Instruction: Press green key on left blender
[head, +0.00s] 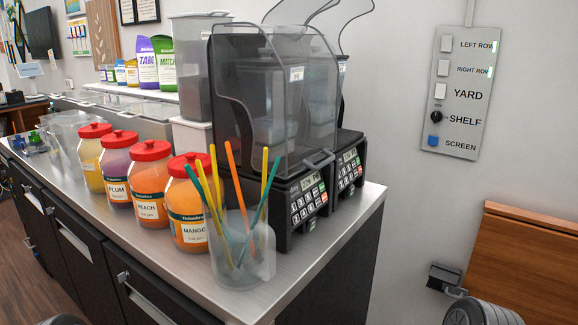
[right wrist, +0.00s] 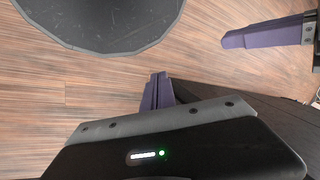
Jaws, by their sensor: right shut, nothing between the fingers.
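Two black blenders with clear covers stand side by side on the counter's right end in the head view. The left blender (head: 283,203) is the nearer one; its keypad (head: 306,199) faces right, with a small green key (head: 322,187) at its upper right. The right blender (head: 349,170) stands just behind it. My right gripper (right wrist: 160,78) shows in the right wrist view, its purple fingers together and empty, above the wooden floor and away from the blenders. Another purple finger shape (right wrist: 262,34) shows at upper right, probably my left gripper; its opening is unclear.
A clear cup (head: 243,262) of coloured sticks stands in front of the left blender. Several red-lidded jars (head: 187,210) line the counter (head: 150,250). A switch panel (head: 458,95) is on the wall. A wooden flap (head: 530,265) is at lower right.

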